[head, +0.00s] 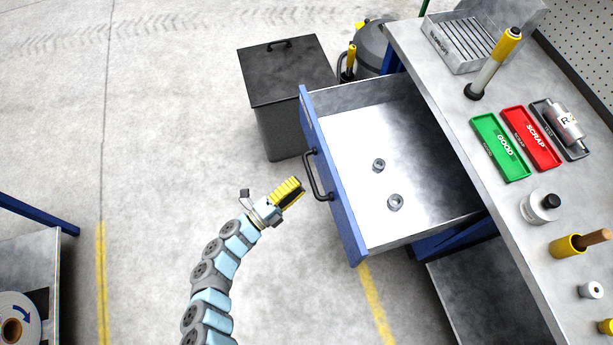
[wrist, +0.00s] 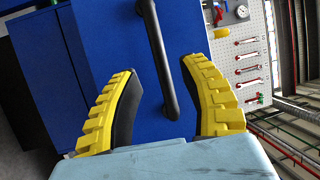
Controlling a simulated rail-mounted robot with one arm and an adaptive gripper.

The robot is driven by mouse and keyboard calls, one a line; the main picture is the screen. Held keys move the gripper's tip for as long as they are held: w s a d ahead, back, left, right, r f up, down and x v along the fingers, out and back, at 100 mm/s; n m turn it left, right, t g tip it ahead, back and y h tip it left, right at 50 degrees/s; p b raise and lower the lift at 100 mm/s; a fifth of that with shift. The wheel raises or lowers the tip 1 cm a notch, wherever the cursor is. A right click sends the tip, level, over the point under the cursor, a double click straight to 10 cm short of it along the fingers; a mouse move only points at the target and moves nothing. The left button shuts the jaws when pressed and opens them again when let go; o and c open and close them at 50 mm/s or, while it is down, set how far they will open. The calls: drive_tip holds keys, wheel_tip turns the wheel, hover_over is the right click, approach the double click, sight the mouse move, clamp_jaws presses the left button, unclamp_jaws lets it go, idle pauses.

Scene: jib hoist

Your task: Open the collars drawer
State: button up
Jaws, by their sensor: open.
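The blue-fronted drawer (head: 335,180) is pulled out from under the workbench. Two grey ring-shaped collars, one farther back (head: 378,165) and one nearer (head: 395,202), lie on its bare metal floor. Its black bar handle (head: 317,175) is on the blue front, and the handle also shows in the wrist view (wrist: 158,60). My gripper (head: 300,186) is just left of the handle in the head view. In the wrist view its yellow-ribbed fingers (wrist: 160,95) are spread, with the handle between them and not gripped. I cannot tell whether a finger touches it.
The bench top (head: 450,120) holds a green GOOD tray (head: 499,147), a red SCRAP tray (head: 531,138), and several tools. A black lidded bin (head: 285,75) stands behind the drawer's far end.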

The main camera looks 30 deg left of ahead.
drive_tip(key=v, duration=0.7)
drive_tip(key=shift+d+r, duration=0.1)
